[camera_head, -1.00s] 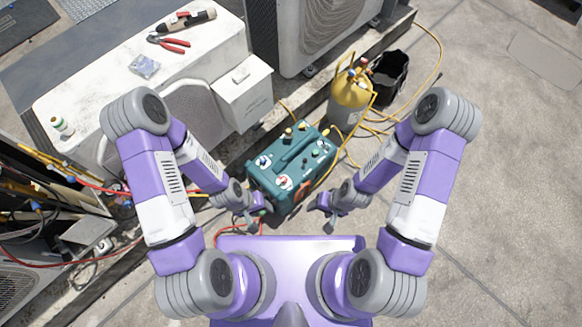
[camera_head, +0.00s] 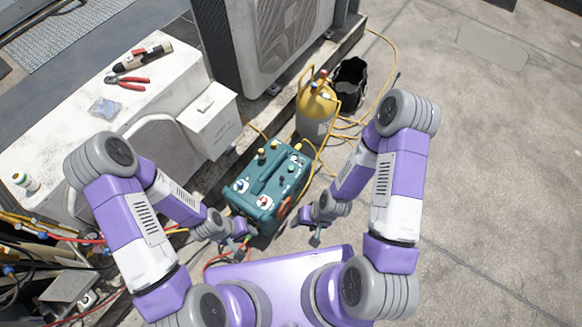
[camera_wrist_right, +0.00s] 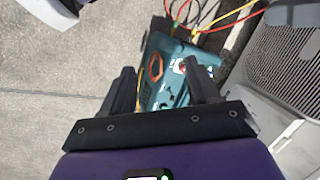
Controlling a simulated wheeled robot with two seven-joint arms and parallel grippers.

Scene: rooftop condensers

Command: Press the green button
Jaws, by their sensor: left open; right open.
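A teal machine (camera_head: 268,188) with a carry handle and several knobs and gauges sits on the ground ahead of me. It also shows in the right wrist view (camera_wrist_right: 165,70), beyond the fingers. A small greenish round spot (camera_head: 291,168) is on its right top side; it is too small to tell whether it is the green button. My left gripper (camera_head: 240,245) is open, just in front of the machine's near left side. My right gripper (camera_head: 310,228) is open, in front and to the right of the machine, with nothing between its fingers (camera_wrist_right: 161,85).
A yellow tank (camera_head: 316,108) and a black bucket (camera_head: 349,82) stand behind the machine, with yellow hoses around. Condenser units stand behind. The concrete at right is clear.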

